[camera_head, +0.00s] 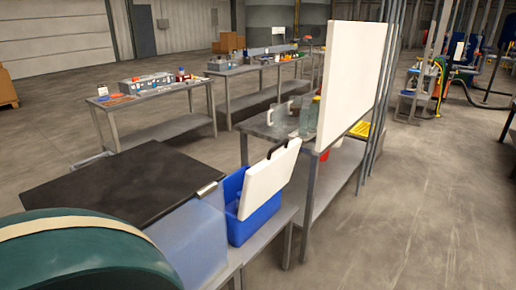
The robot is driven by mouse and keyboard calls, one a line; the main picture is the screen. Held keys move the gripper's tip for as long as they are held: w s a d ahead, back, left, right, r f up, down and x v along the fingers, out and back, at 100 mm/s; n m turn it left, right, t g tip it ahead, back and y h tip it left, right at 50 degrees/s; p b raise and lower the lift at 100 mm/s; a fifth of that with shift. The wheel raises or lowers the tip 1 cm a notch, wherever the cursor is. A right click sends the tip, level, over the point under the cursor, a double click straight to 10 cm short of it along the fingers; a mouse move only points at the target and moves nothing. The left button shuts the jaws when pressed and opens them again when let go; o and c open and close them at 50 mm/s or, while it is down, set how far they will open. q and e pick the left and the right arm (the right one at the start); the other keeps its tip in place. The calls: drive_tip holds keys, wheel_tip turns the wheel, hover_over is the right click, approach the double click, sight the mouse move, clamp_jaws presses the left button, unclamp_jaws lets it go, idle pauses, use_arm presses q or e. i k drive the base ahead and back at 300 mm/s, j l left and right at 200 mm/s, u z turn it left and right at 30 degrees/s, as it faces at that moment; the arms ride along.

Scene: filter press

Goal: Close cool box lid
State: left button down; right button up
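The cool box (256,222) is a blue open-topped box on a grey metal table, right of the centre bottom. Its white lid (270,183) stands tilted up at the box's right side, with a dark handle (279,148) at its top edge. Part of the blue inside (234,184) shows to the left of the lid. The lid hides the rest of the opening. Neither of my grippers is in view.
A translucent bin (190,243) with a dark flat top (125,182) stands left of the cool box. A green rounded object with a cream band (85,250) fills the lower left corner. A table with jugs and a white upright panel (350,80) stands behind.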

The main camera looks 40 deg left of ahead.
sight(263, 181)
drive_tip(key=i+l+u, duration=0.15)
drive_tip(key=u, duration=0.2)
drive_tip(key=i+l+u, duration=0.25)
drive_tip(key=u, duration=0.15)
drive_tip(key=i+l+u, duration=0.35)
drive_tip(key=k+j, duration=0.05)
drive_tip(key=k, duration=0.05)
